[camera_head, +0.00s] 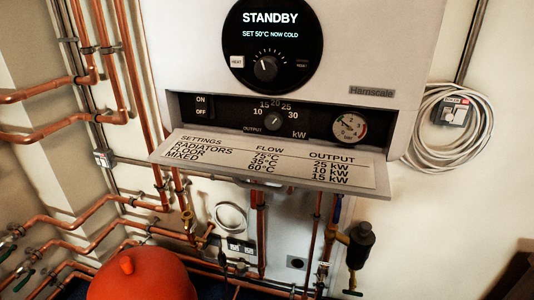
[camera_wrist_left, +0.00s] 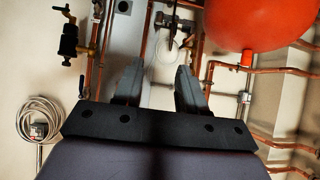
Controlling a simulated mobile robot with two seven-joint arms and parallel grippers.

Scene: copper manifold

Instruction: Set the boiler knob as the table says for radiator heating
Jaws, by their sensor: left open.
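The white boiler (camera_head: 400,60) fills the upper middle of the head view. Its round black display (camera_head: 272,40) reads "STANDBY", "SET 50°C NOW COLD", with a dark knob (camera_head: 266,68) below the text. A smaller output knob (camera_head: 273,121) sits under a 10 to 30 kW scale; its exact setting is too small to tell. The settings table (camera_head: 270,161) on the lowered flap lists radiators 75°C and 25 kW, floor 35°C and 10 kW, mixed 60°C and 15 kW. My left gripper (camera_wrist_left: 158,84) is open and empty in the left wrist view, away from the knobs. My right gripper is not in view.
An ON/OFF switch (camera_head: 201,105) and a pressure gauge (camera_head: 349,127) flank the output knob. The flap juts out below them. A red vessel (camera_head: 142,276) and copper pipes (camera_head: 112,60) stand low and left. Coiled cable (camera_head: 475,120) hangs right. The wall below it is mostly clear.

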